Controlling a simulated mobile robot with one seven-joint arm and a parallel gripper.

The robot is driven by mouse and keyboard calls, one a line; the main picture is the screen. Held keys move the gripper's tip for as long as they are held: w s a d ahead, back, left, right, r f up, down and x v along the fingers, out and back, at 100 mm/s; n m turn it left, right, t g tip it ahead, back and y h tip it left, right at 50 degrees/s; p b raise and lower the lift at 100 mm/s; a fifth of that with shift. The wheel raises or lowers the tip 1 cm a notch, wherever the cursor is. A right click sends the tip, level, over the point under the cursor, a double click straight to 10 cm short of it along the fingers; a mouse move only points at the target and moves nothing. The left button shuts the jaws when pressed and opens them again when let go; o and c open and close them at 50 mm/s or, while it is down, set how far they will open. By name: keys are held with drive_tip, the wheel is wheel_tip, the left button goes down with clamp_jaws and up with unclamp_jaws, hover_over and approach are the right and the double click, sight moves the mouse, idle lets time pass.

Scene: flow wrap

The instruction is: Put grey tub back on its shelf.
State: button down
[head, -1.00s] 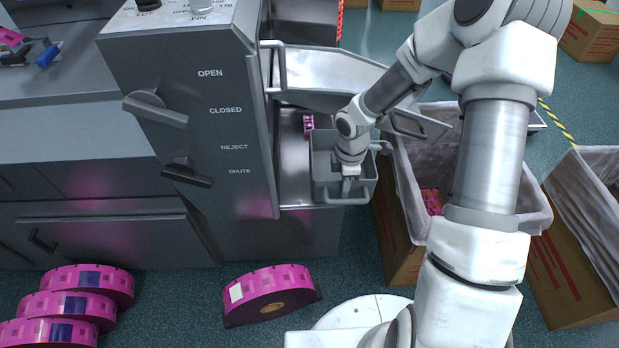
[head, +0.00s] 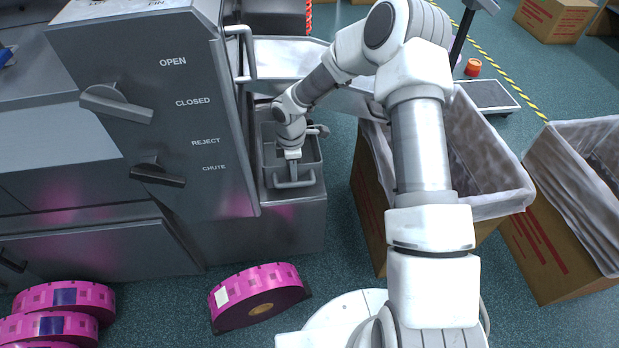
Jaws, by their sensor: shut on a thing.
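The grey tub (head: 311,176) is an open box with a bar handle on its near side. It is at the right of the machine's control panel, over a grey metal ledge (head: 285,221). I cannot tell whether its base touches the ledge. My gripper (head: 293,175) points down at the tub's near wall and is shut on the tub at its handle side. The fingertips are small and partly hidden against the grey metal. The arm's wrist hides part of the tub's inside.
The control panel (head: 150,100) with its knobs stands close left of the tub. A slanted metal chute (head: 290,60) is behind it. A lined carton (head: 490,190) stands to the right, under my arm. Pink film rolls (head: 258,293) lie on the floor in front.

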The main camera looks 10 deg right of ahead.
drive_tip(key=f, duration=0.2)
drive_tip(key=f+b, duration=0.1)
drive_tip(key=f, duration=0.1)
drive_tip(key=shift+w+a+f, duration=0.1)
drive_tip(key=shift+w+a, duration=0.3)
drive_tip(key=c, duration=1)
unclamp_jaws()
drive_tip(key=shift+f, duration=0.15)
drive_tip(key=r+p, duration=0.4)
drive_tip(key=r, duration=0.8)
drive_tip(key=shift+s+r, duration=0.1)
drive_tip(key=shift+s, duration=0.1)
